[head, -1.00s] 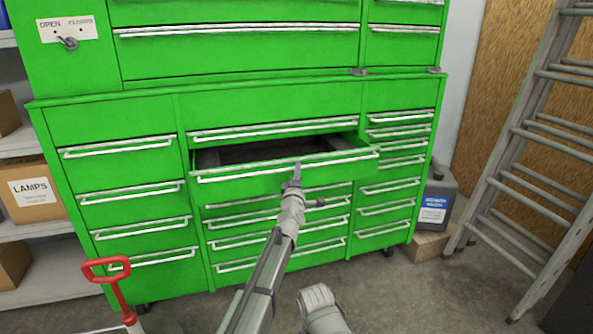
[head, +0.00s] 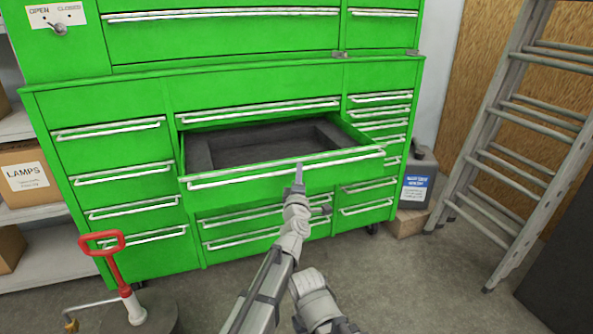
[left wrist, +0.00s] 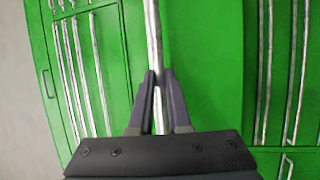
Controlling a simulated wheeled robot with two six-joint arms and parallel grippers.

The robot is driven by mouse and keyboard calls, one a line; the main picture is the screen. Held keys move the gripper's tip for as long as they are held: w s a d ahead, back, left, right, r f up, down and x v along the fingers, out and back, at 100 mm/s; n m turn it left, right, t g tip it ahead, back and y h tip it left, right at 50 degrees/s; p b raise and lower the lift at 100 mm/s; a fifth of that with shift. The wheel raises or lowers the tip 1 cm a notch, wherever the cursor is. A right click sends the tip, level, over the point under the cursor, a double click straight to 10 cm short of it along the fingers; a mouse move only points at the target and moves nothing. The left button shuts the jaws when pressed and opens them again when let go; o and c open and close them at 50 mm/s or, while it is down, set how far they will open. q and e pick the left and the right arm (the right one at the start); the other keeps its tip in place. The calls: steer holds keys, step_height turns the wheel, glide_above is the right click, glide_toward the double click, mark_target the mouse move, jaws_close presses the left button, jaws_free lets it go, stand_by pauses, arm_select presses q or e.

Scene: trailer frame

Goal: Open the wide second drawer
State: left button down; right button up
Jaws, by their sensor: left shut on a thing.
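The wide second drawer (head: 240,187) of the green cabinet's middle column is pulled well out, and its dark inside shows from above. Its long silver handle (head: 240,174) runs along the top of its front. My left gripper (head: 299,176) is at this handle, right of its middle. In the left wrist view the two dark fingers (left wrist: 159,100) are shut on the handle (left wrist: 153,38), one on each side of it. The drawer looks empty. A second grey arm part of mine shows at the bottom, but no right gripper fingers are seen.
Closed drawers surround the open one in the green cabinet (head: 115,105). A ladder (head: 500,150) and a dark jug (head: 418,180) stand at the right. A red-handled thing (head: 115,270) stands at front left. Shelves with a LAMPS box (head: 27,178) are at left. Floor right of my arm is clear.

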stand_by(0.3)
arm_select(q)
steer(key=c, duration=0.9)
jaws_free()
steer(key=shift+o, duration=0.2)
steer(key=shift+s, duration=0.1)
